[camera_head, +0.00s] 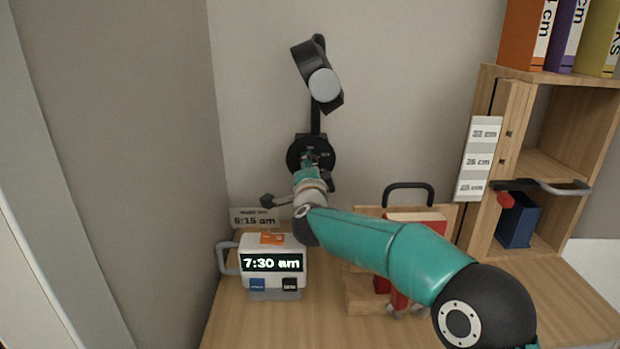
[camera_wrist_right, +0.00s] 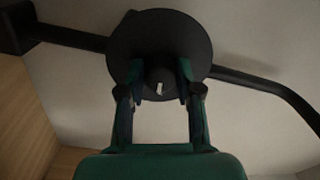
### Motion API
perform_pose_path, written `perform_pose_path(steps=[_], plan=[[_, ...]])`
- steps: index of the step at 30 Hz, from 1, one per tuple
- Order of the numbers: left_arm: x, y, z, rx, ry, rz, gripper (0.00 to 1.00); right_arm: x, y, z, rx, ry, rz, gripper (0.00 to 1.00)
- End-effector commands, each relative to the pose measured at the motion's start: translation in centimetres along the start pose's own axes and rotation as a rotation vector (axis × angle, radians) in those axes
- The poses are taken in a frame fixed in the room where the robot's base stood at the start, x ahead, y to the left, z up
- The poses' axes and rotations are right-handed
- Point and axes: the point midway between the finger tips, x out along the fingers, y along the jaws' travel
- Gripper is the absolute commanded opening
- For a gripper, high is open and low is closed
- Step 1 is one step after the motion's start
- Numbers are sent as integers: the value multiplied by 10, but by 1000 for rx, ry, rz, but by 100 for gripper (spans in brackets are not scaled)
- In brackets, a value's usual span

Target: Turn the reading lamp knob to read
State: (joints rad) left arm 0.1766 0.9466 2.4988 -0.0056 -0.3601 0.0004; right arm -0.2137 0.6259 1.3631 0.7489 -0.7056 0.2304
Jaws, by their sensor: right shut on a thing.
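The reading lamp (camera_head: 323,84) is black and mounted on the wall, with its head at the top of a post. Its round black base plate (camera_head: 293,156) sits lower on the wall; small marks near its top are too small to read. My right arm reaches up to it, and the gripper (camera_head: 311,160) is at the plate's front. In the right wrist view, the gripper's two fingers (camera_wrist_right: 161,82) are closed on either side of the dark knob (camera_wrist_right: 160,89), which bears a short pale mark. The mark looks near upright, slightly tilted. My left gripper is not in view.
A white clock (camera_head: 272,246) reading 7:30 am stands on the desk (camera_head: 235,325) below the lamp, with a sign (camera_head: 254,218) behind it. A wooden holder with red books (camera_head: 415,217) is right of it. A shelf (camera_head: 545,165) stands at the right.

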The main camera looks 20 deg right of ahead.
Motion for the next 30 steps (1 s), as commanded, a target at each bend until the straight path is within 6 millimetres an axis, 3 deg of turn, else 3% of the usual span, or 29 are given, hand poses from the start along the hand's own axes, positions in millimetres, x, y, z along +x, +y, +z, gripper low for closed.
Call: perform_pose_path(steps=[12,30], plan=[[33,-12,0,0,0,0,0,0,7,0,400,17,9,0],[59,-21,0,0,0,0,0,1,7,0,896,36,15,0]])
